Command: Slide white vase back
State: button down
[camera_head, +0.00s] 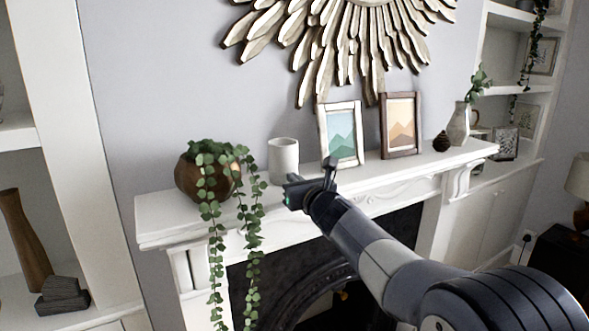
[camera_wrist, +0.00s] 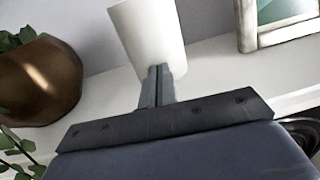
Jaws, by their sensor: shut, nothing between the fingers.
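A plain white cylindrical vase (camera_head: 283,161) stands upright on the white mantel shelf (camera_head: 165,222), between a potted plant and a white-framed picture. It also shows at the top of the wrist view (camera_wrist: 150,35), its upper part cut off by the frame edge. My gripper (camera_head: 329,163) is over the mantel's front area, to the right of the vase in the head view. In the wrist view its fingers (camera_wrist: 158,72) are shut together and empty, overlapping the vase's lower edge. I cannot tell whether they touch it.
A trailing plant in a bronze pot (camera_head: 207,178) stands left of the vase. A white-framed picture (camera_head: 341,134) and a brown-framed picture (camera_head: 400,125) lean on the wall to its right. A brown ornament (camera_head: 441,142) and a pale vase with leaves (camera_head: 458,125) stand farther right.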

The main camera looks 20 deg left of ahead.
jog(key=shift+w+a, duration=0.35)
jog(key=shift+w, duration=0.05)
jog(key=shift+s+d+f+b, duration=0.1)
jog(key=shift+s+d+b, duration=0.2)
jog(key=b+v, duration=0.4)
jog(key=v, duration=0.8)
jog(key=p+x, duration=0.1)
jog(key=x, duration=0.2)
jog(key=p+x, duration=0.1)
jog(key=x, duration=0.3)
jog(key=p+x, duration=0.2)
jog(key=x, duration=0.2)
jog(key=shift+r, duration=0.25)
jog(key=shift+p+x, duration=0.4)
jog(key=shift+x, duration=0.5)
jog(key=shift+s+d+f, duration=0.1)
jog(key=shift+f, duration=0.1)
